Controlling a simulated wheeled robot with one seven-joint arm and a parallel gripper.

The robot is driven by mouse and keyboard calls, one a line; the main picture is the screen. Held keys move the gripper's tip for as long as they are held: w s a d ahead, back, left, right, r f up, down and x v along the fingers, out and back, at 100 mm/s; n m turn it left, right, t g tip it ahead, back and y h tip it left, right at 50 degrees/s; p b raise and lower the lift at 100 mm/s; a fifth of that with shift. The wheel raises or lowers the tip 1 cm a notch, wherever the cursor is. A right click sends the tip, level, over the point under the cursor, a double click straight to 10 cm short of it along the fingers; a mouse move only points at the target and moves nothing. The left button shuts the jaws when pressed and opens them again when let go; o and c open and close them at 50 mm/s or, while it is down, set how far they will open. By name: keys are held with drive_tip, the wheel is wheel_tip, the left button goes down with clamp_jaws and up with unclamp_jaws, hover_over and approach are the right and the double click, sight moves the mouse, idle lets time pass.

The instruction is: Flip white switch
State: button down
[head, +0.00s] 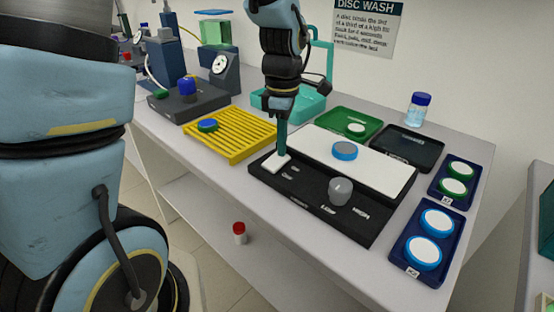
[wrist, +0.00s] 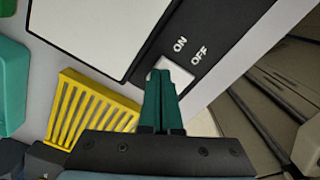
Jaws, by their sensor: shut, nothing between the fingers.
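The white switch (head: 276,163) is a flat white rocker at the left end of a black panel (head: 330,222). In the wrist view the white switch (wrist: 181,73) shows beside the printed words ON and OFF. My gripper (head: 282,153) points down at it with its green fingers together and nothing between them. In the wrist view the fingertips of my gripper (wrist: 167,73) overlap the switch and hide part of it. I cannot tell whether they touch it or which way it is tipped.
A grey knob (head: 340,191) stands on the same panel, right of the switch. Behind it lies a white plate (head: 385,173) with a blue-rimmed disc (head: 344,151). A yellow slatted rack (head: 238,143) is close on the left. Blue trays (head: 399,245) with discs are at the right.

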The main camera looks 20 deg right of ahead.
drive_tip(key=shift+f, duration=0.35)
drive_tip(key=shift+r, duration=0.1)
wheel_tip(320, 180, up, 7)
drive_tip(key=p, duration=0.5)
drive_tip(key=shift+p, duration=0.35)
idle(0.4)
drive_tip(key=shift+w+a, duration=0.2)
drive_tip(key=shift+a, duration=0.2)
drive_tip(key=a+m+t, duration=0.1)
drive_tip(key=a+m, duration=1.1)
drive_tip(key=a, duration=1.2)
drive_tip(key=shift+w+a+m+t, duration=0.3)
drive_tip(key=shift+w+m, duration=0.1)
drive_tip(key=shift+w, duration=0.05)
drive_tip(key=shift+r, duration=0.1)
